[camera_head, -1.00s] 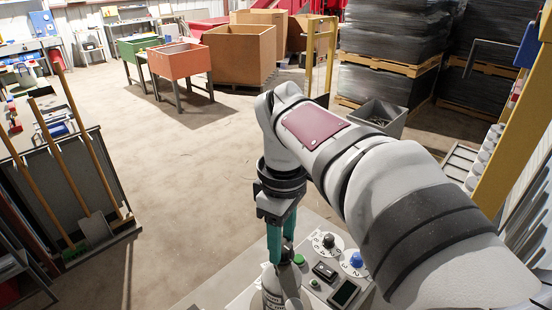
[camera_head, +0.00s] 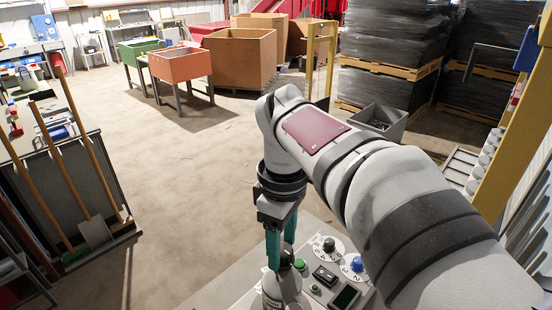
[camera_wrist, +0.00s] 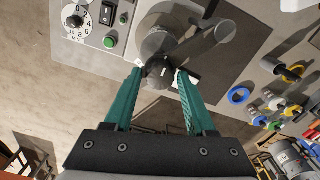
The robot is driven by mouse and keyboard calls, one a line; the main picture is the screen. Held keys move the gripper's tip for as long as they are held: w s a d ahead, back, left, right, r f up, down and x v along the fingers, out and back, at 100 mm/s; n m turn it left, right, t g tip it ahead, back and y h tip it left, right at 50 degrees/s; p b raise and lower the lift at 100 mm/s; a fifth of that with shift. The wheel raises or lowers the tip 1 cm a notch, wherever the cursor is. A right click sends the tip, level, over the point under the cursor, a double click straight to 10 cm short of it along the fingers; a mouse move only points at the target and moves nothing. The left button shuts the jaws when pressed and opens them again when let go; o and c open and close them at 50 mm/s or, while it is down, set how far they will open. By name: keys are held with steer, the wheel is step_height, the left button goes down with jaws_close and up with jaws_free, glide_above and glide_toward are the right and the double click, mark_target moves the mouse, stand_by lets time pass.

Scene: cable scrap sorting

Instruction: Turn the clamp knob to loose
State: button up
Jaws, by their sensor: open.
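A dark grey round knob with a white pointer mark, seemingly the clamp knob (camera_wrist: 159,68), sits on a grey metal housing. My gripper (camera_wrist: 160,74) is open, with one teal finger on each side of the knob. The fingertips are very close to its sides; I cannot tell whether they touch. In the head view my gripper (camera_head: 281,252) points down at the knob (camera_head: 287,256), which the fingers partly hide. White labels lie beside the knob, partly covered by the fingertips, and I cannot read them.
A grey cylindrical arm (camera_wrist: 205,45) sticks out close to the clamp knob.

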mark_target(282, 249)
step_height(282, 249, up, 16)
steer(key=shift+f, duration=0.15)
steer(key=s+d+f+m+y, duration=0.1)
steer(key=s+d+f+m, duration=0.1)
steer(key=s+f+m, duration=0.7)
steer(key=s+d+f+m, duration=0.2)
steer(key=s+f+m, duration=0.6)
steer(key=s+f, duration=0.3)
step_height(282, 249, down, 4)
steer(key=shift+s+d+f+m+y, duration=0.25)
steer(key=shift+s+d+m+y, duration=0.1)
steer(key=shift+s+m+y, duration=0.05)
